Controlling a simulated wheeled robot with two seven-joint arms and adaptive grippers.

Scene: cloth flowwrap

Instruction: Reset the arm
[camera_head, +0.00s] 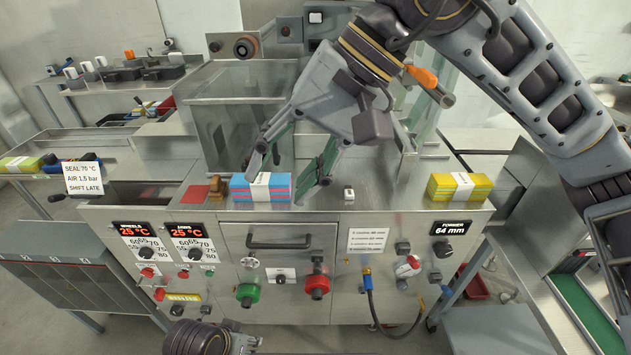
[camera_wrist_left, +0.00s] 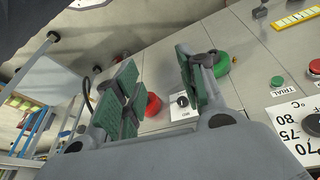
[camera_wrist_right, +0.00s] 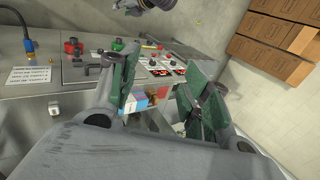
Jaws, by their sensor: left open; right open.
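My right arm comes in from the upper right in the head view. Its gripper (camera_head: 283,178) is open above the counter, its fingers around or just behind a blue and pink cloth stack (camera_head: 261,196) with a white band. In the right wrist view the open fingers (camera_wrist_right: 158,100) stand apart and the stack (camera_wrist_right: 140,100) shows partly behind one finger. I cannot tell whether they touch it. My left arm shows only in part at the bottom of the head view. In the left wrist view its gripper (camera_wrist_left: 157,75) is open and empty, in front of the control panel.
A yellow banded stack (camera_head: 460,188) lies on the counter at right, another (camera_head: 20,164) at far left. A small white cube (camera_head: 348,193) and a wooden stamp (camera_head: 216,189) flank the middle stack. Knobs, a green valve (camera_head: 247,294) and a red valve (camera_head: 317,286) stick out of the panel.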

